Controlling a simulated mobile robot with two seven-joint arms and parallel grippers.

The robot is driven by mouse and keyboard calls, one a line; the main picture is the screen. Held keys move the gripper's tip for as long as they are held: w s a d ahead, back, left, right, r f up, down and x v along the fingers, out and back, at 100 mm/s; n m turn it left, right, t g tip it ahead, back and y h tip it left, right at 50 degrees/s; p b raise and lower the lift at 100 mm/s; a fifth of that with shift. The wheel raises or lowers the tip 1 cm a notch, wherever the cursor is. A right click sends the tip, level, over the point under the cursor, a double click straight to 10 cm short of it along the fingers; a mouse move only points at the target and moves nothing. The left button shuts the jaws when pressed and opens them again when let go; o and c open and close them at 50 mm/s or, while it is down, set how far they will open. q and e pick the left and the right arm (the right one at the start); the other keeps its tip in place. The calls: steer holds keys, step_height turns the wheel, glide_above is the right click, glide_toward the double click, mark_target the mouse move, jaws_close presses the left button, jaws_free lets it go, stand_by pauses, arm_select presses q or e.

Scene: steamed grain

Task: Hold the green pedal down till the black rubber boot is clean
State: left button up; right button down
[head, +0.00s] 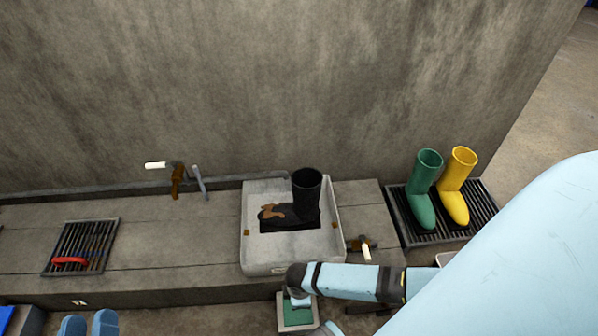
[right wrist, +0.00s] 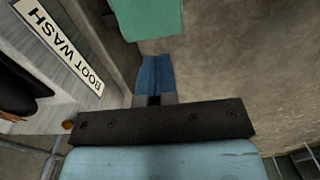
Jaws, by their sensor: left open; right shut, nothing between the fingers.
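The black rubber boot (head: 307,188) stands upright in the pale wash basin (head: 255,255), its toe to the left. A brown dirt patch (head: 272,211) covers part of its foot. The green pedal (head: 297,316) is on the floor in front of the basin, partly hidden by my right arm; it also shows at the top of the right wrist view (right wrist: 146,16). My right gripper (right wrist: 155,58) is shut and empty, its tips just short of the pedal in that view; contact cannot be told. My left gripper (head: 90,325) is open and empty at the bottom left.
A green boot (head: 423,190) and a yellow boot (head: 457,186) stand on a grate to the right. A left grate (head: 95,245) bears a red object (head: 69,261). A BOOT WASH sign (right wrist: 58,42) is beside my right gripper.

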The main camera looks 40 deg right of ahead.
step_height(320, 180, down, 13)
steer(key=b, duration=0.7)
steer(key=shift+r, duration=0.2)
steer(key=shift+f, duration=0.5)
arm_select(q)
step_height(320, 180, down, 8)
steer(key=d+m+g, duration=0.1)
steer(key=g, duration=0.2)
steer(key=shift+d+r+h, duration=0.15)
steer(key=shift+r+h, duration=0.05)
steer(key=shift+h, duration=0.1)
steer(key=shift+r, duration=0.1)
